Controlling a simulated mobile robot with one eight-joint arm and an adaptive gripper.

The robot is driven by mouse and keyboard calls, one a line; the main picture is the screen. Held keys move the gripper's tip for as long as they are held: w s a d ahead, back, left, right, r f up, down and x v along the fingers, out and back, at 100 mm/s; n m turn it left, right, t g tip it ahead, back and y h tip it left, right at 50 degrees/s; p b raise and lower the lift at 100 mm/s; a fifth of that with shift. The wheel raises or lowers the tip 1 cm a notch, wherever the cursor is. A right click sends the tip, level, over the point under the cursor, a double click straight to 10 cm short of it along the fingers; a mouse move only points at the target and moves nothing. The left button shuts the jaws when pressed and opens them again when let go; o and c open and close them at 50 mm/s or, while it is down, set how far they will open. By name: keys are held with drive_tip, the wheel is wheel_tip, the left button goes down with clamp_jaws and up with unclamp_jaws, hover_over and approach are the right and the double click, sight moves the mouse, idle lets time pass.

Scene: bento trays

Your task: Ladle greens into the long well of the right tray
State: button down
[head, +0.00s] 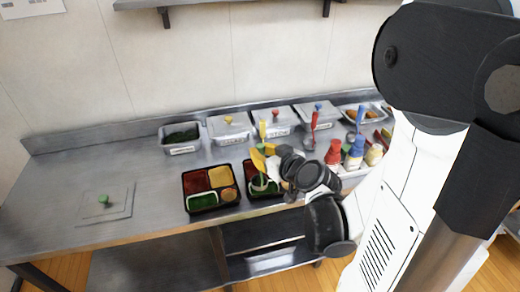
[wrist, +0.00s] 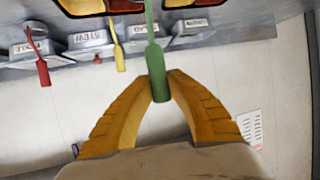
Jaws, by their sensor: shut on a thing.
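My gripper (head: 265,156) has yellow fingers that are shut on the green handle of a ladle (wrist: 154,55). In the head view the green ladle (head: 261,182) hangs down from the fingers at the front well of the right tray (head: 250,192). My arm hides the right part of that tray. Green shows in that front well, but I cannot tell how much is food and how much is ladle. The open greens container (head: 202,145) at the back left holds dark green food. The ladle's bowl is out of the wrist view.
The left tray (head: 184,188) holds red, yellow, green and brownish food. A lid with a green knob (head: 118,204) lies at the left. Lidded containers (head: 231,135) and a red ladle (head: 314,121) stand behind. Bottles (head: 333,152) stand right.

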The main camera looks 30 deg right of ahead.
drive_tip(key=shift+w+d+r+m+g+p, duration=0.15)
drive_tip(key=shift+w+d+m+g+p, duration=0.15)
drive_tip(key=shift+d+p, duration=0.2)
drive_tip(key=w+d+f+m+g+y+b, duration=0.2)
drive_tip(key=w+d+f+m+y, duration=0.1)
drive_tip(key=d+f+y, duration=0.1)
drive_tip(key=w+d+f+m+g+y+b, duration=0.2)
drive_tip(key=w+d+f+m+g+y, duration=0.1)
drive_tip(key=d+f, duration=0.3)
drive_tip(key=shift+w+d+m+y, duration=0.3)
drive_tip(key=shift+d+m+y, duration=0.25)
drive_tip(key=shift+d, duration=0.5)
idle(0.7)
